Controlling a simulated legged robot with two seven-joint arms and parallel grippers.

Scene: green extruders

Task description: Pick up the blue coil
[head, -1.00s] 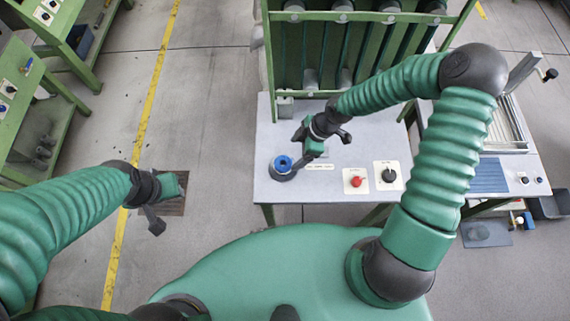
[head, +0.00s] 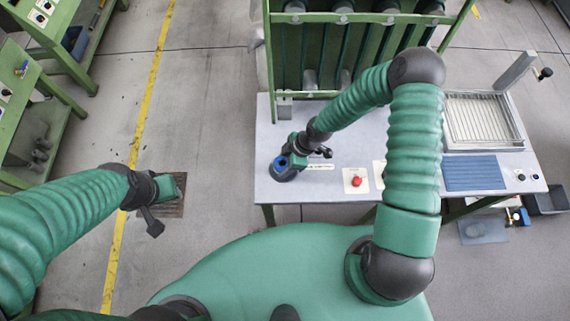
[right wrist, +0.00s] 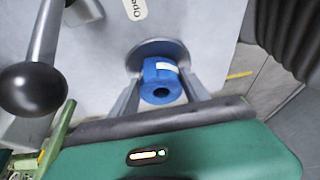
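The blue coil (head: 281,162) sits on a round grey base (head: 285,174) at the left front of the light table. In the right wrist view the coil (right wrist: 160,82) has a white label and a dark centre hole. My right gripper (head: 287,160) is right at the coil and partly covers it in the head view. In the right wrist view its two grey fingers (right wrist: 161,95) stand apart, one on each side of the coil, with narrow gaps visible. My left gripper (head: 154,222) hangs over the floor at left, away from the table; its finger opening is unclear.
The light table (head: 330,188) has a red button box (head: 356,181) right of the coil. A green rack (head: 350,50) stands at the back. A black ball-ended lever (right wrist: 30,90) shows close in the right wrist view. A blue ribbed pad (head: 473,173) lies at right.

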